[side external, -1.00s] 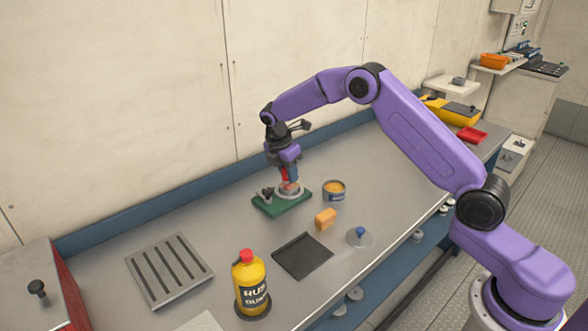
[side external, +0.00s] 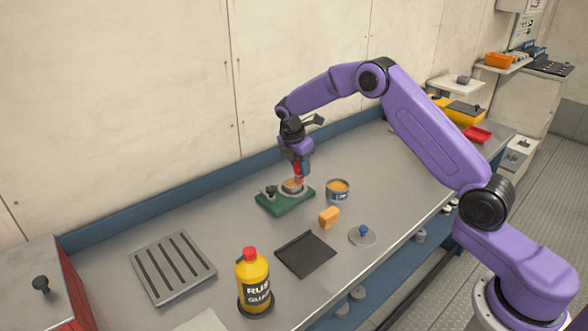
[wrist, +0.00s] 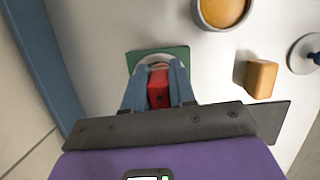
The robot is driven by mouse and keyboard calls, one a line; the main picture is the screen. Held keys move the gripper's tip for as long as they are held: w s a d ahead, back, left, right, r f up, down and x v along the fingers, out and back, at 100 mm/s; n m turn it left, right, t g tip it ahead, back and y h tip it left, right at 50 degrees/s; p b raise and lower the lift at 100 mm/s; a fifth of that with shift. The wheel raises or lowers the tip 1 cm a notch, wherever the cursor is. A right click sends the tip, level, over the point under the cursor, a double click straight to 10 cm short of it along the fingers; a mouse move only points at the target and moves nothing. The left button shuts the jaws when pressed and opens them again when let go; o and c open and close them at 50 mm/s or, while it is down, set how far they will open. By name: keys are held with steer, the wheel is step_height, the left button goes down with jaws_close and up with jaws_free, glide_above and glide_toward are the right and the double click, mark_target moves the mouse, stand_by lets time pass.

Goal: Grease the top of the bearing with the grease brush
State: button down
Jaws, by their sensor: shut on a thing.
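The grease brush, with its red handle (side external: 298,172) (wrist: 159,88), is held between the two blue-grey fingers of my gripper (side external: 297,167) (wrist: 157,85). The bearing (side external: 292,188), a pale ring, sits on a green base (side external: 285,204) (wrist: 134,57). My gripper is over the bearing, with the brush pointing down at its top. An orange-tan tint shows on the bearing's top in the side view. The bristles are hidden or too small to see, so I cannot tell whether they touch. The open grease tin (side external: 338,190) (wrist: 222,12) holds orange-yellow grease beside the base.
An orange block (side external: 329,217) (wrist: 260,78), a lid with a blue knob (side external: 362,236), a dark flat tray (side external: 305,255) and a yellow bottle with a red cap (side external: 253,281) stand nearer the front. A slotted grey plate (side external: 172,266) lies left. The wall is behind.

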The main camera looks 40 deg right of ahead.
steer(key=shift+d+r, duration=0.15)
steer(key=shift+d, duration=0.2)
steer(key=shift+a+r, duration=0.1)
steer(key=shift+r, duration=3.7)
steer(key=shift+s+r, duration=0.1)
